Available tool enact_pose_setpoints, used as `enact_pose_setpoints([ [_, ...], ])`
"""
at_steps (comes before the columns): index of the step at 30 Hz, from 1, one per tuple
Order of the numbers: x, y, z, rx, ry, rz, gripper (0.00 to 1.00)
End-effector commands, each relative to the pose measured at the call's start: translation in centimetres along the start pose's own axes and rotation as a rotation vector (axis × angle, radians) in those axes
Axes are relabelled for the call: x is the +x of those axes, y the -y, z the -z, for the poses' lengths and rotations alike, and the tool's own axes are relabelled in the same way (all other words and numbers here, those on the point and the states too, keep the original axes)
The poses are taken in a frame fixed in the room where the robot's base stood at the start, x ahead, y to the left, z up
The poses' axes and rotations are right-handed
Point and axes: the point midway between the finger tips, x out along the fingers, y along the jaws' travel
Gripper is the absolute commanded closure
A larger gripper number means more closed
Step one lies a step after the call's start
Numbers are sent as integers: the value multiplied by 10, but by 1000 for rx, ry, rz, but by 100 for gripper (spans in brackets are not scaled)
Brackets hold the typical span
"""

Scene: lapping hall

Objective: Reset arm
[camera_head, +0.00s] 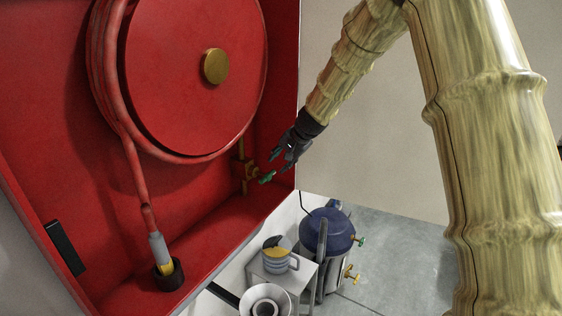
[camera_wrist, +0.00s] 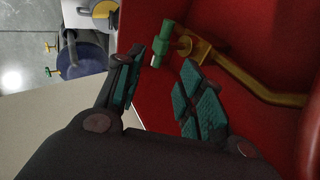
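My arm reaches from the right into the open front of a red hose cabinet (camera_head: 55,105). My gripper (camera_head: 281,168) is at the cabinet's right inner side, beside a brass valve with a green handle (camera_head: 267,177). In the wrist view my gripper (camera_wrist: 165,88) has its two fingers apart with teal pads, and nothing is held between them. The green valve handle (camera_wrist: 163,43) shows just beyond the fingertips, with the brass pipe (camera_wrist: 250,78) running right from it. I cannot tell whether a fingertip touches the handle.
A red hose reel (camera_head: 190,60) fills the cabinet, its nozzle (camera_head: 159,250) standing in a dark holder. Grey floor at right is clear.

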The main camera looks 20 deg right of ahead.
Motion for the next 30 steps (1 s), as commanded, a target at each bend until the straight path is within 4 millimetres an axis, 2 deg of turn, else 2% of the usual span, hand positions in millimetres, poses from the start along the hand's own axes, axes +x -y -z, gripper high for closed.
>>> enact_pose_setpoints([
  [7, 2, -2, -1, -1, 0, -4, 62],
  [11, 21, -26, -11, -17, 1, -40, 62],
  [14, 48, -62, -26, -47, -2, -96, 62],
  [21, 115, -175, -76, -161, -1, -258, 62],
  [30, 174, -320, -154, -346, 34, -426, 62],
])
